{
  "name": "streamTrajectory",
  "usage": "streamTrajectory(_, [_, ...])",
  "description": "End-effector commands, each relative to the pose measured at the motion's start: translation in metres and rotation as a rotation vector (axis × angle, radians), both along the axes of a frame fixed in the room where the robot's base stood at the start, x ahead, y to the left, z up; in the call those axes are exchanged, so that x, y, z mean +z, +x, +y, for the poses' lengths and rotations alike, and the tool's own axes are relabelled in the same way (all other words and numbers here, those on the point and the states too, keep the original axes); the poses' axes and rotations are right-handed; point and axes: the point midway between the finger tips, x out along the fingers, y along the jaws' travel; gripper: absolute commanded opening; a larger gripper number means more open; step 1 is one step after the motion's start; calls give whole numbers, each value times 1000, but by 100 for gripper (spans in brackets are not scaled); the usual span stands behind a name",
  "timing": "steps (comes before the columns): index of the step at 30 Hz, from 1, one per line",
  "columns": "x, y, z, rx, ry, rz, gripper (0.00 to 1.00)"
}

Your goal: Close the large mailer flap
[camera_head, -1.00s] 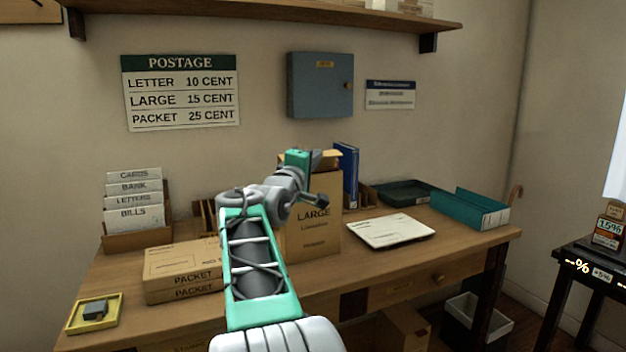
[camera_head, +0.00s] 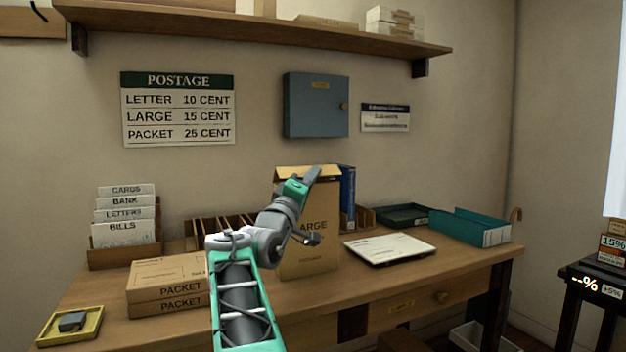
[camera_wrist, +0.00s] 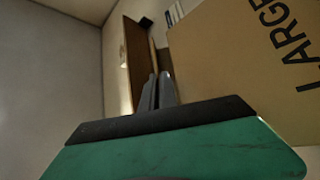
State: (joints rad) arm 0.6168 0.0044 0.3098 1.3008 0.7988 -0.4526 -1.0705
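The large mailer (camera_head: 318,235) is a tan box-like packet standing upright on the desk, its printed word partly covered by my arm. Its flap (camera_head: 289,171) shows as a lighter tan strip at the top, raised rather than flat over the mouth. My gripper (camera_head: 314,173) is at the top of the mailer, in front of the flap in the head view; I cannot tell whether it touches. In the wrist view, the gripper fingers (camera_wrist: 157,92) lie close together with nothing visible between them, and the mailer's printed front (camera_wrist: 240,65) fills the right side.
Stacked packets (camera_head: 165,285) lie left of the mailer, with a wooden sorter (camera_head: 205,228) behind. A blue book (camera_head: 347,197) stands just right of the mailer. A white pad (camera_head: 390,248) and teal tray (camera_head: 470,226) are farther right. A wall shelf (camera_head: 250,28) hangs above.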

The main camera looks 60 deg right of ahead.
Motion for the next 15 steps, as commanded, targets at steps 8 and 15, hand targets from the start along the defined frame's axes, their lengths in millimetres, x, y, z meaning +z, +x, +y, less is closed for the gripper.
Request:
streamTrajectory(8, [0, 0, 0, -1, 1, 1, 10])
streamTrajectory(15, [-1, 0, 0, 0, 1, 2, 25])
